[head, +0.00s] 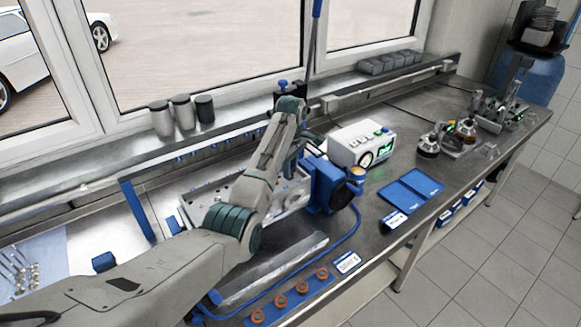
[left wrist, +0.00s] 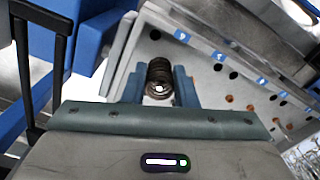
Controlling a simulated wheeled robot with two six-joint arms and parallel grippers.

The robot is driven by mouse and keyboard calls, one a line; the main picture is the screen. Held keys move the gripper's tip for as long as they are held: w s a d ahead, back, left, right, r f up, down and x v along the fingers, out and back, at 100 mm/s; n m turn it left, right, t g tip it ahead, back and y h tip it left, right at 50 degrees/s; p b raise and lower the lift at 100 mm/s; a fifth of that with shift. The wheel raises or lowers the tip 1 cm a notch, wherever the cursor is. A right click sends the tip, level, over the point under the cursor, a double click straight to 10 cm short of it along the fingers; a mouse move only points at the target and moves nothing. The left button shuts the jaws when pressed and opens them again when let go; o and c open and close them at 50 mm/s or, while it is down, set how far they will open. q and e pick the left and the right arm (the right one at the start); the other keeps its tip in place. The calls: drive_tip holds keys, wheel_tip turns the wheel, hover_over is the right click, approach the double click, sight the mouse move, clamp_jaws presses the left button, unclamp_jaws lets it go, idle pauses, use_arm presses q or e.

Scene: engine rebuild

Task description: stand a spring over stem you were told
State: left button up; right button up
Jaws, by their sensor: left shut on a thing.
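My left gripper (left wrist: 158,88) is shut on a dark coiled spring (left wrist: 159,70), which sits between its blue fingers in the left wrist view. The spring is seen nearly end-on, with a bright spot inside its coil. It is over the near end of the pale cylinder head (left wrist: 205,75), which has a row of holes and small blue number tags. I cannot tell whether the spring touches the head or surrounds a stem. In the head view, my left arm hides part of the cylinder head (head: 292,197) and the fingertips. My right gripper is not in view.
A blue unit (head: 326,187) stands right beside the cylinder head, with a white box with a green display (head: 361,145) behind it. Several copper-coloured rings (head: 281,301) line the front edge. Valves (head: 18,268) lie at left. Blue trays (head: 402,198) lie right of centre.

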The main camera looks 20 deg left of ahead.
use_arm(q)
drive_tip(key=o, duration=1)
drive_tip(key=shift+o, duration=0.2)
drive_tip(key=shift+s+r, duration=0.1)
drive_tip(key=shift+r, duration=0.05)
